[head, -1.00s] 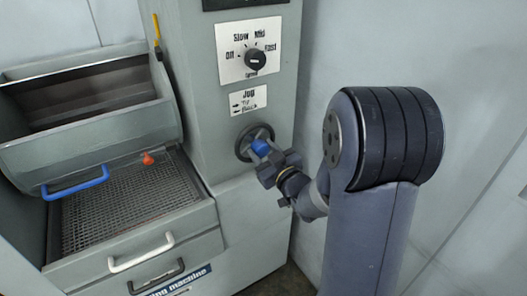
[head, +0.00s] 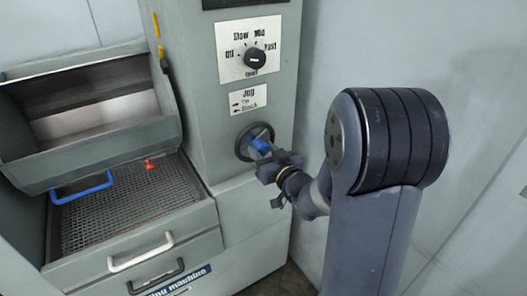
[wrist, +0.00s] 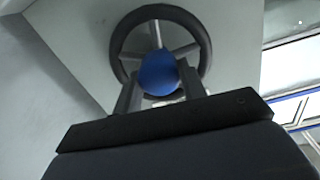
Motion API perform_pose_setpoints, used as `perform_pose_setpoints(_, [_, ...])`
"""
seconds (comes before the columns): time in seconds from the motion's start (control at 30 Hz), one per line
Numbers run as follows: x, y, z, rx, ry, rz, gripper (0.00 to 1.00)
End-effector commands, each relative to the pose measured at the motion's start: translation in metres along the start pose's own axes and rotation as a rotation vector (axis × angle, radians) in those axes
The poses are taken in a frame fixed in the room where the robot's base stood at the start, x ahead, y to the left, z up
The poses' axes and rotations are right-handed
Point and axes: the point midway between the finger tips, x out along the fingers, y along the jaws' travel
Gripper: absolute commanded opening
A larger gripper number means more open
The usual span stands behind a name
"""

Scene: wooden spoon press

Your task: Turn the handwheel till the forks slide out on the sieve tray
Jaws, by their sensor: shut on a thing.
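The dark handwheel (head: 243,141) sits on the front of the grey machine column. In the wrist view, the handwheel (wrist: 117,45) shows its rim and spokes. My gripper (head: 267,157) is shut on the wheel's blue knob (head: 260,146). In the wrist view, the two fingers of my gripper (wrist: 160,88) stand either side of the blue knob (wrist: 158,72). The sieve tray (head: 125,215) is a mesh at the left, below a tilted grey bin (head: 95,148) with a pale inside. No forks show on the tray or in the visible part of the bin.
A blue handle (head: 82,187) and a small orange piece (head: 149,164) show at the tray's back. A white drawer handle (head: 141,251) is in front. The speed dial (head: 255,59) is above the wheel. A bare wall stands at the right.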

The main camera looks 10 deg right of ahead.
Motion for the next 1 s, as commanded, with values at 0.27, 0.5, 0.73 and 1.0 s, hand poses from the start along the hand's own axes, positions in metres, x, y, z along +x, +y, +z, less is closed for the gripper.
perform_pose_setpoints(0.27, [0.0, 0.0009, -0.0007, 0.264, -0.01, -0.001, 0.17])
perform_pose_setpoints(0.5, [0.0001, 0.0016, -0.0014, 0.492, -0.018, -0.002, 0.17])
perform_pose_setpoints(0.73, [0.0001, 0.0022, -0.0013, 0.71, -0.026, -0.004, 0.17])
perform_pose_setpoints(1.0, [0.0002, 0.0024, -0.0009, 0.935, -0.034, -0.006, 0.17])
